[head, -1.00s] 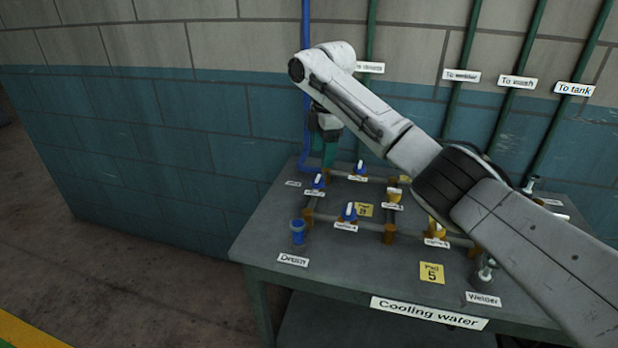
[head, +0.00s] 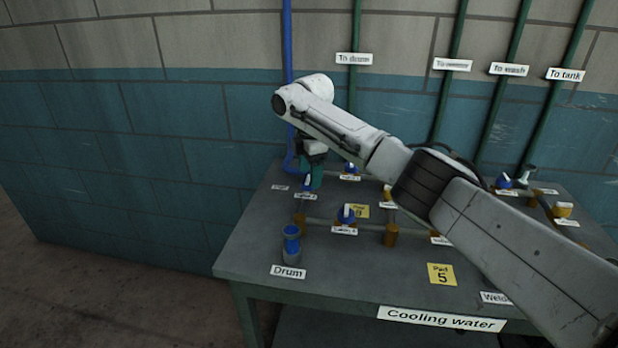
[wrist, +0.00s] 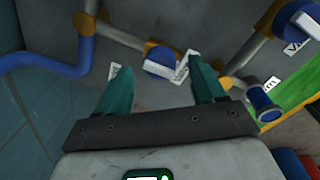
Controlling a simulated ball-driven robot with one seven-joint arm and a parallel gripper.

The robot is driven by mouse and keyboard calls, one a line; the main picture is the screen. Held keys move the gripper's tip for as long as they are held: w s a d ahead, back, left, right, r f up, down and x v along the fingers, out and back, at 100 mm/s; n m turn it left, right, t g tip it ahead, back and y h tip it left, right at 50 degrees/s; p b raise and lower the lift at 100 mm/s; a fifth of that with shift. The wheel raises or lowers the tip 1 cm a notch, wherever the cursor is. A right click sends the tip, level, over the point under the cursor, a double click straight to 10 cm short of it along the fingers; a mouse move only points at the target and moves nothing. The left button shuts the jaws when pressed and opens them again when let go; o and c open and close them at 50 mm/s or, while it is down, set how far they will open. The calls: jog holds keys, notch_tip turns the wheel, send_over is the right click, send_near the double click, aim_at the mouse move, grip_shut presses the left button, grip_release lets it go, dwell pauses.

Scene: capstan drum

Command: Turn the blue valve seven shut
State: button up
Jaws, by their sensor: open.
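Several blue valves with white handles sit on the pipework on the grey table. Their small tags are too blurred for me to read which is seven. In the head view, my gripper (head: 311,178) points down beside the left blue valve (head: 307,184), partly overlapping it. The wrist view shows my gripper (wrist: 160,65) open and empty, its teal fingers apart with a blue valve (wrist: 158,60) between their tips in the picture. That valve's white handle lies crosswise there. I cannot tell whether the fingers touch it. Other blue valves stand at the back (head: 351,169), front (head: 346,214) and right (head: 503,181).
A blue-topped drum outlet (head: 291,245) stands at the table's front left. Grey pipes with brass fittings (head: 390,236) run between the valves. Yellow valves (head: 562,210) stand to the right. The blue pipe (head: 288,90) and block wall rise behind.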

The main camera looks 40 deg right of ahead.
jog(key=shift+w+f, duration=0.1)
jog(key=shift+f, duration=1.05)
jog(key=shift+c, duration=0.4)
jog(key=c, duration=1)
jog(key=shift+o, duration=0.2)
